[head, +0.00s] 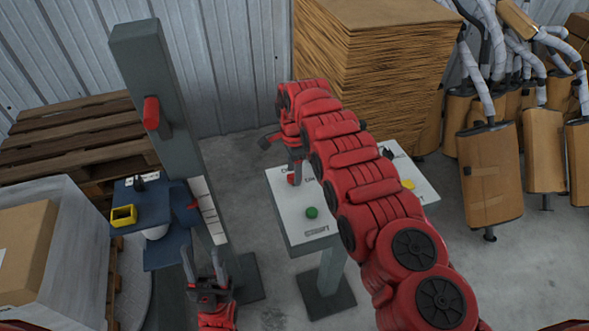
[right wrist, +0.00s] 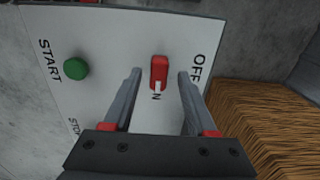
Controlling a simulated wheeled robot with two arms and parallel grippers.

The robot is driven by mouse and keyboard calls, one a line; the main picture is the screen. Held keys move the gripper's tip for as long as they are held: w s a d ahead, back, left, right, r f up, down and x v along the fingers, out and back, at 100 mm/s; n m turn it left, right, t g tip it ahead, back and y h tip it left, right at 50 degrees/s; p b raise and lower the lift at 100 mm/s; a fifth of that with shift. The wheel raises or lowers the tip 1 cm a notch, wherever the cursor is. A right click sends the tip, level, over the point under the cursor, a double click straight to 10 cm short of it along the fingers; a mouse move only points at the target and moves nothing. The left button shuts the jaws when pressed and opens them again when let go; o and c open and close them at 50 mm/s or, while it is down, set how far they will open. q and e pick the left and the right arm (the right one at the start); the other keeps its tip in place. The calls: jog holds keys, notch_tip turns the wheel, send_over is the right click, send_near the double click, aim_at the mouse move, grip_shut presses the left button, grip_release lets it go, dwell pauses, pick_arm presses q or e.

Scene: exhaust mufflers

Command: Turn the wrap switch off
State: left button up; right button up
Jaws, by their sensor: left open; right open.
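The red switch (right wrist: 158,70) sits on a white control panel (right wrist: 115,50). Its white mark points toward the partly hidden label ending in "N", and "OFF" is printed to its right. My right gripper (right wrist: 159,76) is open, with one finger on each side of the switch; I cannot tell if they touch it. In the head view the panel (head: 272,182) stands on a grey pedestal, and my right arm covers much of it. My left gripper (head: 205,262) is open and empty at the lower left, away from the panel.
A green START button (head: 312,212) and a yellow part (head: 408,184) are also on the panel. A grey column (head: 160,90) with a red handle stands at left. A cardboard stack (head: 375,65) is behind the panel, and hanging mufflers (head: 490,175) are at right.

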jog(key=shift+s+f, duration=0.1)
jog(key=shift+f, duration=0.25)
grip_shut()
